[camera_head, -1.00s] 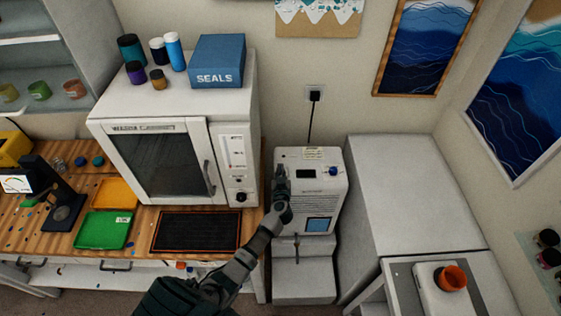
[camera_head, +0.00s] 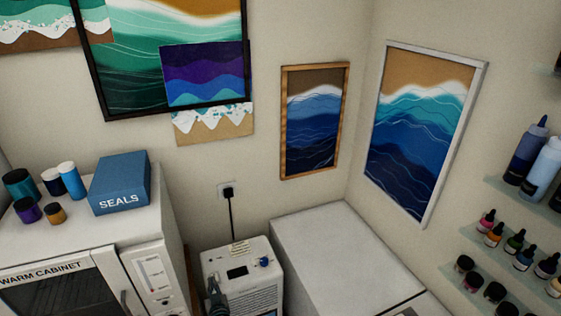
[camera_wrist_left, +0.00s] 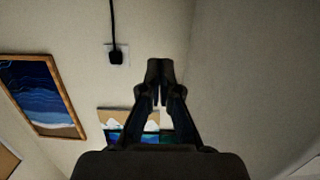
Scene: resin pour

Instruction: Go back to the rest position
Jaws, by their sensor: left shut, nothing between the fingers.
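My left gripper (camera_head: 216,302) shows at the bottom edge of the head view, in front of the white machine (camera_head: 243,272) with a dark display and a blue knob. Only its dark tip part shows there; the rest of the arm is below the picture. In the left wrist view my left gripper (camera_wrist_left: 160,72) has its fingertips together with nothing between them. The wall with its outlet and pictures lies behind it in that view. My right gripper is not in view.
A warm cabinet (camera_head: 68,288) stands at the lower left, with a blue SEALS box (camera_head: 120,183) and several jars on top. A white counter (camera_head: 340,262) is right of the machine, its top clear. Shelves (camera_head: 525,210) with bottles line the right wall. A cord runs from the outlet (camera_head: 228,190).

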